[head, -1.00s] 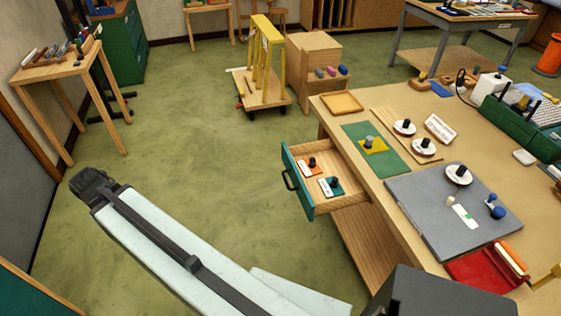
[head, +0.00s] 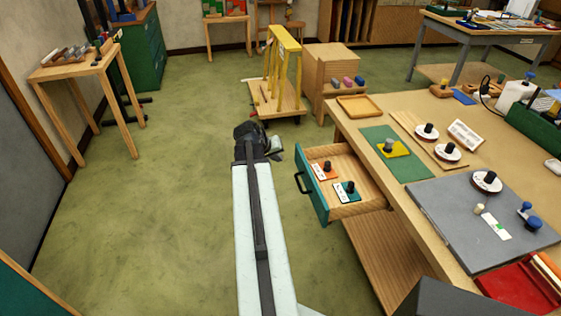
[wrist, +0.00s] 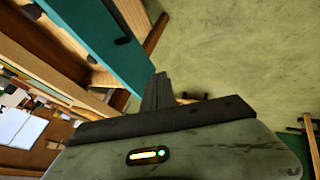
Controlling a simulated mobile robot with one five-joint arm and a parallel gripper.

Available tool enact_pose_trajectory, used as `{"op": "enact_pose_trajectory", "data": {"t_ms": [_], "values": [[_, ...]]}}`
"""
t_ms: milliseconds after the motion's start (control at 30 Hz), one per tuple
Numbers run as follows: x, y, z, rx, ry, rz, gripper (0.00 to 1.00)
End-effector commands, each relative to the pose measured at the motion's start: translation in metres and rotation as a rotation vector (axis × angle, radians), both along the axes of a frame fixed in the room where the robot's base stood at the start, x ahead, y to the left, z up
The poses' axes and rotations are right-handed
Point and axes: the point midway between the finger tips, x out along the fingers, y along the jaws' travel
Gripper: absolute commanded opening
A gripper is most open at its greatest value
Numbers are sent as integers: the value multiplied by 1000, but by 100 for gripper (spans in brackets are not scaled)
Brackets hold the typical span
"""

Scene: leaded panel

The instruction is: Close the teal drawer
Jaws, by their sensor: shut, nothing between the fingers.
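The teal drawer (head: 312,188) stands pulled out from the left side of the wooden workbench. It has a dark handle (head: 304,183) on its front and holds an orange and a teal piece with black knobs. In the wrist view its teal front (wrist: 98,38) shows at the upper left, with the handle near the top. My gripper (head: 275,147) is to the left of the drawer front, apart from it, with its fingers together and empty. The fingers also show in the wrist view (wrist: 160,92), pointing up near the teal front's lower end.
The workbench top (head: 455,110) bears a green mat (head: 397,153), a grey slab (head: 465,222) and a red tray (head: 520,290). A wooden cart with a yellow rack (head: 283,70) stands beyond my gripper. The green floor at left is open.

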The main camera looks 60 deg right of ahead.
Motion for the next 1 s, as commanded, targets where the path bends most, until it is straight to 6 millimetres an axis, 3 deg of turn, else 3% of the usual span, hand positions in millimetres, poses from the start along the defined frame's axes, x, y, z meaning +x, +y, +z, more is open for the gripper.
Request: {"op": "enact_pose_trajectory", "data": {"t_ms": [33,267,567,1000], "values": [[-1,-9,-20,0,0,-2,0],[-7,-38,-60,1,-2,-2,0],[-37,-61,-51,1,-2,-2,0],[-40,-66,-51,1,-1,-2,0]]}}
